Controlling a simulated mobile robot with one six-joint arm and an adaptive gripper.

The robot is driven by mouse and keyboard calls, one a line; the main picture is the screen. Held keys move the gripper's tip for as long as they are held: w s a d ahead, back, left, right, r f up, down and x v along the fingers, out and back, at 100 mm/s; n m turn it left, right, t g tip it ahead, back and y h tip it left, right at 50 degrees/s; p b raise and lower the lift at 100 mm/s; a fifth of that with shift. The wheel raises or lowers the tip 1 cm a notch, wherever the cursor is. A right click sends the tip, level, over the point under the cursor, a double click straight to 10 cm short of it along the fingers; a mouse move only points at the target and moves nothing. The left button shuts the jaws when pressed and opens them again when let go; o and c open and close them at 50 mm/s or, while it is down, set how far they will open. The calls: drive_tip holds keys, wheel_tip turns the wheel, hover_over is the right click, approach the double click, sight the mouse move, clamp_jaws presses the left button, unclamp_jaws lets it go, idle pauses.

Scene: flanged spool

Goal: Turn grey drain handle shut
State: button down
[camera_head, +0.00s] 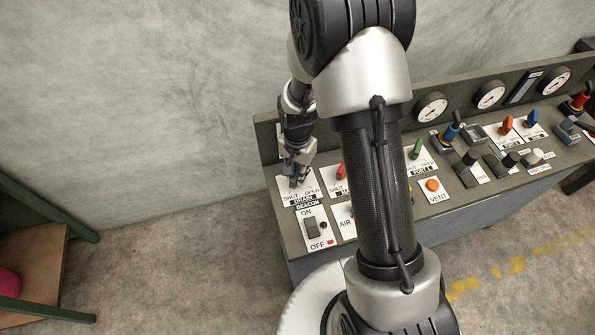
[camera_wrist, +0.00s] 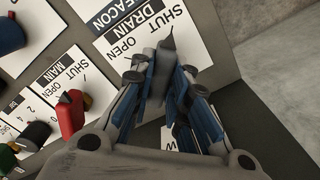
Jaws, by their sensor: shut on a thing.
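The drain plate (camera_head: 313,183) lies at the left end of the sloped panel, marked SHUT and OPEN. My gripper (camera_head: 296,178) reaches down onto it, and in this view the handle cannot be told apart from the fingers. In the wrist view my gripper (camera_wrist: 165,78) has its two blue-and-grey fingers closed on either side of the grey drain handle (camera_wrist: 167,47). The handle's pointed tip shows beyond the fingers, near the word SHUT on the drain plate (camera_wrist: 118,50). The handle's lower part is hidden between the fingers.
A red handle (camera_head: 341,172) stands right beside the drain plate, and it shows in the wrist view (camera_wrist: 71,113). The black beacon switch (camera_head: 310,228) is just in front. A green handle (camera_head: 415,149) and orange vent button (camera_head: 432,185) lie farther right. The wall is behind.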

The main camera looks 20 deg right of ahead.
sight(297, 172)
drive_tip(key=c, duration=1.5)
unclamp_jaws()
drive_tip(key=shift+c, duration=0.2)
wheel_tip(297, 172, up, 12)
